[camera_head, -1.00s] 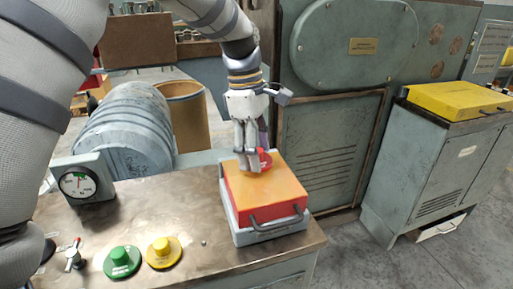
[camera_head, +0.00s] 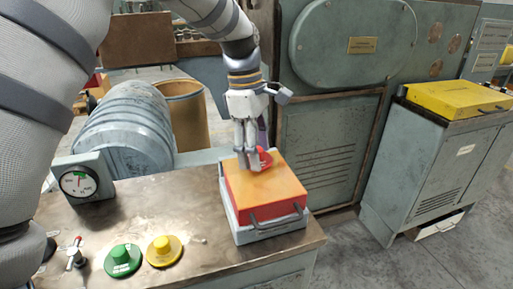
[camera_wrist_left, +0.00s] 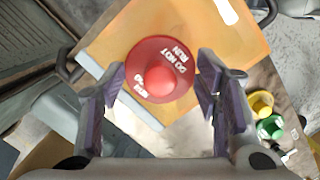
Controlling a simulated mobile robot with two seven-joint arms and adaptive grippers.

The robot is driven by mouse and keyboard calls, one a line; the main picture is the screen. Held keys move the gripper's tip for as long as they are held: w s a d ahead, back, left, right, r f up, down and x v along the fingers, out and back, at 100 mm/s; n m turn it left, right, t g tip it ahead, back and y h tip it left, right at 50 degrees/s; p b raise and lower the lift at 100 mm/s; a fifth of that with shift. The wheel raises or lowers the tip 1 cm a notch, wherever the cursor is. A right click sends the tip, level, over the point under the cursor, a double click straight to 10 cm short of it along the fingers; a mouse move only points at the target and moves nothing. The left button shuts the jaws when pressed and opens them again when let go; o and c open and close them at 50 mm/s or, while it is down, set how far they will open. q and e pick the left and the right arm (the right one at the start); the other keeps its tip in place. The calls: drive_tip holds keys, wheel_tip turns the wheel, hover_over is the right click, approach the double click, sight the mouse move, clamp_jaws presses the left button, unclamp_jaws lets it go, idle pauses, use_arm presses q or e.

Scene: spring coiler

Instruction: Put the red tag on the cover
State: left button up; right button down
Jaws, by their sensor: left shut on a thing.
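The red tag (camera_head: 265,158) is a round red disc with a knob and white "DO NOT RUN" lettering. It shows in full in the left wrist view (camera_wrist_left: 160,72). My left gripper (camera_head: 247,163) points down and is shut on the red tag, with a finger on each side of it (camera_wrist_left: 160,78). The cover (camera_head: 268,190) is an orange-topped red lid with a dark handle, on a grey base. My right gripper is not in view.
A green tag (camera_head: 123,260) and a yellow tag (camera_head: 164,250) lie on the metal bench (camera_head: 165,205), left of the cover. A dial gauge (camera_head: 82,184) stands at the bench's left. A large grey machine (camera_head: 330,120) stands behind. The bench between gauge and cover is clear.

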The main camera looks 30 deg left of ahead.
use_arm(q)
drive_tip(key=shift+f, duration=0.5)
idle(0.3)
drive_tip(key=o, duration=1.2)
drive_tip(key=r, duration=0.8)
drive_tip(key=a+r+b, duration=0.1)
drive_tip(key=r, duration=1.5)
drive_tip(key=shift+s+a+r, duration=0.15)
drive_tip(key=shift+a+r, duration=0.25)
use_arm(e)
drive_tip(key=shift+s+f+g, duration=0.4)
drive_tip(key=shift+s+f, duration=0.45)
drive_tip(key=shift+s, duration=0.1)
use_arm(q)
drive_tip(key=shift+f, duration=0.1)
